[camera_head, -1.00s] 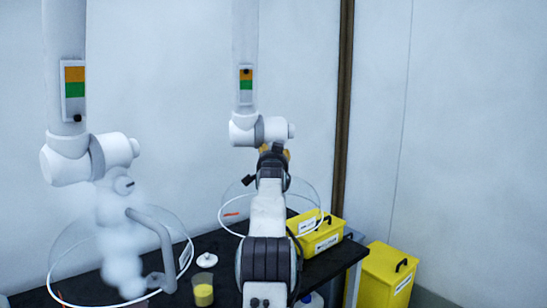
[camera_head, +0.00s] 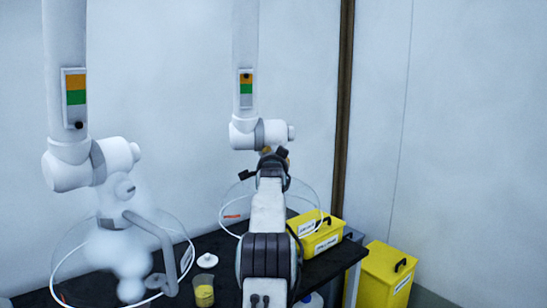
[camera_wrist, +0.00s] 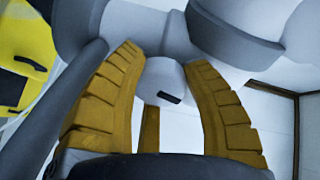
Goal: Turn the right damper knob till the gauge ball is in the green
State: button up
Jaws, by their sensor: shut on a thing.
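The right damper joint (camera_head: 246,132) is a white and grey cylinder low on the right extraction arm. Its pale knob (camera_wrist: 165,82), with a dark mark on its face, sits between the two yellow fingers of my gripper (camera_wrist: 165,62) in the wrist view. My gripper (camera_head: 271,157) is shut on the knob; in the head view my arm hides most of this contact. The right gauge (camera_head: 246,90) has an orange band above a green one. Its small dark ball (camera_head: 246,76) appears in the orange band, above the green.
The left extraction arm (camera_head: 95,165) has its own gauge (camera_head: 75,98), with its ball low, below the green. White vapour hangs under it. The black bench (camera_head: 225,245) holds a beaker of yellow stuff (camera_head: 204,295), a white lid (camera_head: 207,260) and a yellow box (camera_head: 317,235). Another yellow bin (camera_head: 385,275) stands right.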

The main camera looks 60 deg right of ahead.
jog(key=shift+r, duration=0.1)
jog(key=o, duration=1.2)
jog(key=shift+a, duration=0.1)
jog(key=shift+v, duration=5.95)
